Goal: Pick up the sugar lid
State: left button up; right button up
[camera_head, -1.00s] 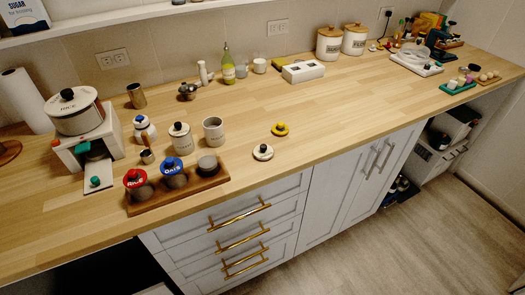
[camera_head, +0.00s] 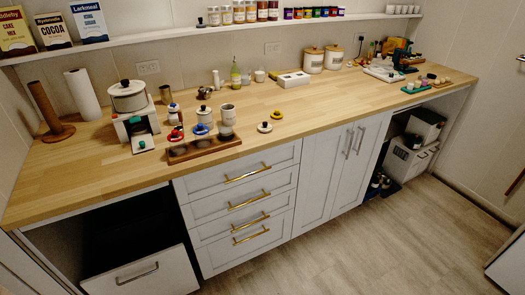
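No lid label reads clearly as sugar in this view. A white lid with a dark knob (camera_head: 264,127) lies flat on the wooden counter, right of the wooden tray (camera_head: 204,150). A yellow lid with a dark knob (camera_head: 277,114) lies just behind it. A red lid (camera_head: 176,133) and a blue lid (camera_head: 200,129) are at the tray. A pale canister with a dark-knobbed lid (camera_head: 204,114) stands behind the tray, beside an open pale canister (camera_head: 228,114). Neither of my grippers is in view.
A white appliance (camera_head: 138,130) with a pot (camera_head: 128,96) stands left of the tray. A green bottle (camera_head: 236,76) and a white box (camera_head: 293,79) stand toward the back. The counter (camera_head: 330,105) right of the lids is clear. Floor (camera_head: 370,240) in front is open.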

aim_at(265, 127)
jog(key=z, duration=1.05)
jog(key=i, duration=1.35)
jog(key=u, duration=0.2)
